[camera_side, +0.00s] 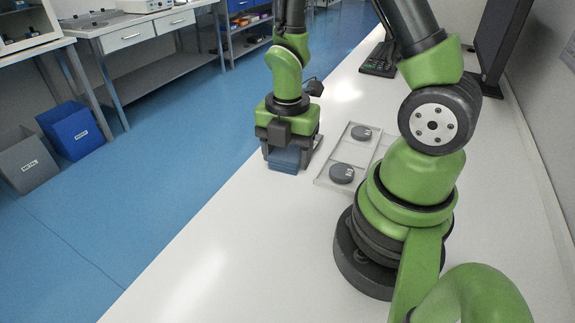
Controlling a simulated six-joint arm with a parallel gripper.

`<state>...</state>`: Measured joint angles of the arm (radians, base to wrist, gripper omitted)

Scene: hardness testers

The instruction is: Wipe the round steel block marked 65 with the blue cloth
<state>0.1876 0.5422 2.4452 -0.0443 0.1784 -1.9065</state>
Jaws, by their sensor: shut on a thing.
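My gripper (290,155) points down over the white bench at the centre of the side view. It is shut on the blue cloth (285,160), which looks folded and hangs low, close to the bench top; I cannot tell whether it touches. Two round dark grey steel blocks sit in a light grey tray to the right of my gripper: a nearer block (341,173) and a farther block (361,132). The marks on their tops are too small to read, so I cannot tell which is 65. The cloth is apart from both blocks.
The divided tray (325,183) lies between my gripper and my arm's base. A keyboard (379,62) and a monitor (502,35) stand at the far end of the bench (230,235). The bench's near part is clear. Its left edge drops to the blue floor.

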